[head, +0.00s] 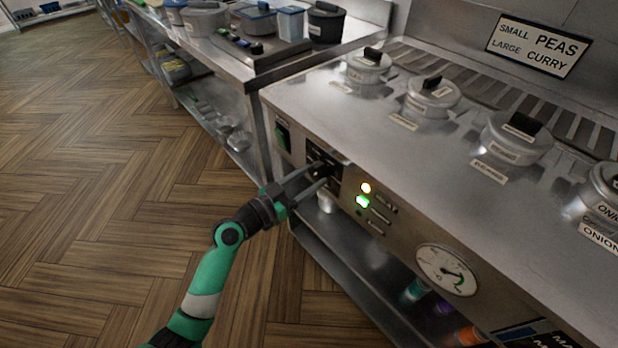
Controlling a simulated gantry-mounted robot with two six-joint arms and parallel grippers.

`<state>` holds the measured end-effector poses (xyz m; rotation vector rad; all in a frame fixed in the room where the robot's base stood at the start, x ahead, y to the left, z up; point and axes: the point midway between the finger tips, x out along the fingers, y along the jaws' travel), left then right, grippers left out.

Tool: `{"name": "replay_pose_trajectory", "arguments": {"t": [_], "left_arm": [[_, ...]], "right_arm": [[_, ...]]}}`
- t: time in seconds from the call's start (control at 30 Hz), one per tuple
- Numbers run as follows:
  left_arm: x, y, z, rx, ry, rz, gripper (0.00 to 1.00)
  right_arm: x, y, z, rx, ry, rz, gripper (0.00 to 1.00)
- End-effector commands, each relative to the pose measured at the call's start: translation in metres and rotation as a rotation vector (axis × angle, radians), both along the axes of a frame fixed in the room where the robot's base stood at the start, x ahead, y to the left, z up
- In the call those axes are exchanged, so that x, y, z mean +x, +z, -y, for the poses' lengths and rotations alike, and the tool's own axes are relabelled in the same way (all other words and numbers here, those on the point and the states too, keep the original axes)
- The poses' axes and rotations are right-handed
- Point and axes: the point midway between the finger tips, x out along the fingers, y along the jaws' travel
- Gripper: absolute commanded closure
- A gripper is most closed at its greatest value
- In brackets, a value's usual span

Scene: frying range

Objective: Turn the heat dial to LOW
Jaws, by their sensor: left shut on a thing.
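The heat dial (322,167) is a dark knob on a black plate on the front panel of the frying range (345,120). My left gripper (325,176) reaches in from the left with its two fingers closed on the dial. The fingers cover part of it, so I cannot read its setting or the LOW mark. My right gripper is not in view.
Several lidded pots stand on the range top. The wooden floor (110,170) on the left is clear.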

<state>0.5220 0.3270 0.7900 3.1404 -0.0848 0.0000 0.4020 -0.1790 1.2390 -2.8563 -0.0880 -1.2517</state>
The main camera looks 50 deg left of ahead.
Motion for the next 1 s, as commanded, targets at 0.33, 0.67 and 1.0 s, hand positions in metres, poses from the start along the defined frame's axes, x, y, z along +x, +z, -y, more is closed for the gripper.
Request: {"name": "replay_pose_trajectory", "arguments": {"t": [0.33, 0.67, 1.0], "left_arm": [[0.0, 0.0, 0.0, -0.024, 0.0, -0.001, 0.97], [0.0, 0.001, 0.0, -0.195, 0.001, -0.011, 0.97], [0.0, 0.002, 0.001, -0.507, 0.0, -0.028, 0.97]], "right_arm": [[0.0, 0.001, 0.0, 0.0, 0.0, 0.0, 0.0], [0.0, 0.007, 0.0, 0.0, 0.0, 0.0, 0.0], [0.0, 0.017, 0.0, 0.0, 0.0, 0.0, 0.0]]}}
